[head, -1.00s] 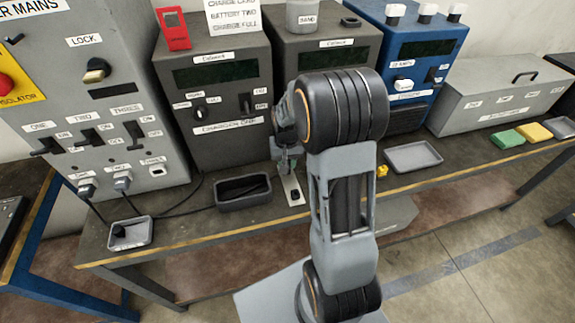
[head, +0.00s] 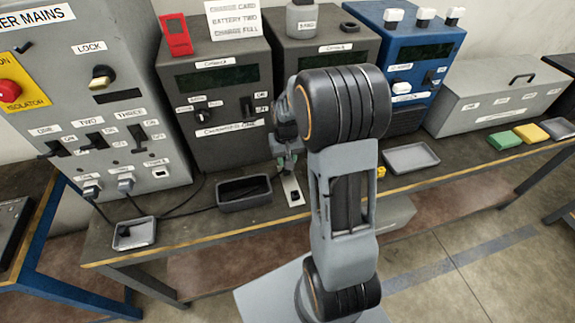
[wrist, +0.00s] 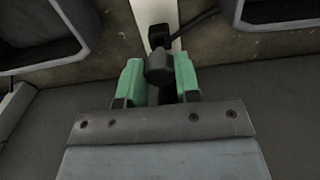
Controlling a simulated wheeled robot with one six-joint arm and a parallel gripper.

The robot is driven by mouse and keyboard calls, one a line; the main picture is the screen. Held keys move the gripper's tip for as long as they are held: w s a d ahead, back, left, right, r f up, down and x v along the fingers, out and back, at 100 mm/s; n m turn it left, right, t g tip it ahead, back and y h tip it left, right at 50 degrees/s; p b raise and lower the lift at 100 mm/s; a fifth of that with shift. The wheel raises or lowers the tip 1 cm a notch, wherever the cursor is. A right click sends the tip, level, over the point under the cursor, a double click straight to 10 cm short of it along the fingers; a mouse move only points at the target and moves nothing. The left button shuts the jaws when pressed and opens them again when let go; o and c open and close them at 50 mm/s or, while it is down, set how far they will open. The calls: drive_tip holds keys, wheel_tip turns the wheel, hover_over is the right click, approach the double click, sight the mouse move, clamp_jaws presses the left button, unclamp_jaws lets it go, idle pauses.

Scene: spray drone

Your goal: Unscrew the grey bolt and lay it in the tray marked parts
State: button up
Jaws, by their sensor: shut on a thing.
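In the wrist view my gripper (wrist: 159,78) has its two green fingers on either side of a dark grey, round-headed piece, and is shut on it. This looks like the grey bolt (wrist: 159,67); its lower end is hidden. In the head view my gripper (head: 288,163) is over the bench beside a pale plate (head: 289,184), partly hidden by my arm. A small black block sits on the plate (wrist: 159,33). A shallow grey tray (head: 411,170) lies right of my arm and a small one (head: 118,246) at the left. I cannot read a parts mark on either.
A dark deep bin (head: 243,205) stands close left of the plate. The charger cabinets (head: 218,100) rise behind the gripper. Black cables cross the bench at the left. A small yellow piece (head: 380,172) lies near the right tray. Green and yellow blocks (head: 504,140) lie further right.

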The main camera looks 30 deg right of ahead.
drive_tip(key=shift+r+p, duration=0.75)
drive_tip(key=shift+r, duration=0.4)
drive_tip(key=shift+s+d, duration=0.1)
